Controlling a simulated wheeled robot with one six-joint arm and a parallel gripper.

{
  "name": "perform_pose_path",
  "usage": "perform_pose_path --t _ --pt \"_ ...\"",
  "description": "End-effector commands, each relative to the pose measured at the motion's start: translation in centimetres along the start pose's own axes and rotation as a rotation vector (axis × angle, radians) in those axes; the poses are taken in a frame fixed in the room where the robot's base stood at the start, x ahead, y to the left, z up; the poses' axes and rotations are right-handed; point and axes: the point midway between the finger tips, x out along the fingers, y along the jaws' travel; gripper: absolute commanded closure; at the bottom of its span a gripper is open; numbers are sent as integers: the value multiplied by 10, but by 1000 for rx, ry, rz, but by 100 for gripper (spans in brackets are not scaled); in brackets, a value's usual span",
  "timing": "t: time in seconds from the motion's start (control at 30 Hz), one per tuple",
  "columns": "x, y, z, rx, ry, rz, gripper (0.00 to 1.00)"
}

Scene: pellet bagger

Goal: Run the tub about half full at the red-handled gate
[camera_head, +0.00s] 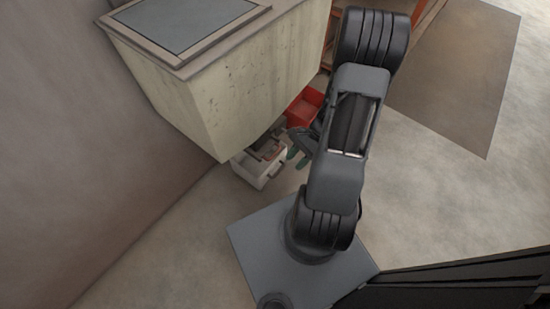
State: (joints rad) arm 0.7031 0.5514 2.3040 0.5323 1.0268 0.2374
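A pale tub (250,174) stands on the floor under the front corner of the cream hopper (235,90). A dark brown part, possibly a gate or chute, sits just above the tub's back. Whether the tub holds pellets cannot be made out. A red open box or bin (305,104) is further back beside the hopper. No red handle can be told apart for certain. My gripper (299,148) is low, just right of the tub, partly hidden by my arm. Small green shapes show by it; I cannot tell whether they are fingertips. Its opening is unclear.
The hopper has a grey panelled top (190,20) and stands against the brown wall (70,130) on the left. An orange-red frame (428,14) is at the back. A brown mat (455,75) lies right. The floor at right is clear.

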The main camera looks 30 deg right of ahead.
Motion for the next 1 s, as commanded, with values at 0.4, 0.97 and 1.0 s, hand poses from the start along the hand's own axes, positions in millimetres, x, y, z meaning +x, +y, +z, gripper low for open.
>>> perform_pose_path --t 0.4,0.97,1.0 --pt "114 -26 -145 1359 -880 -482 61" --pt "103 -68 -208 1919 -1430 -584 61" --pt "105 -74 -208 1919 -1429 -583 61"
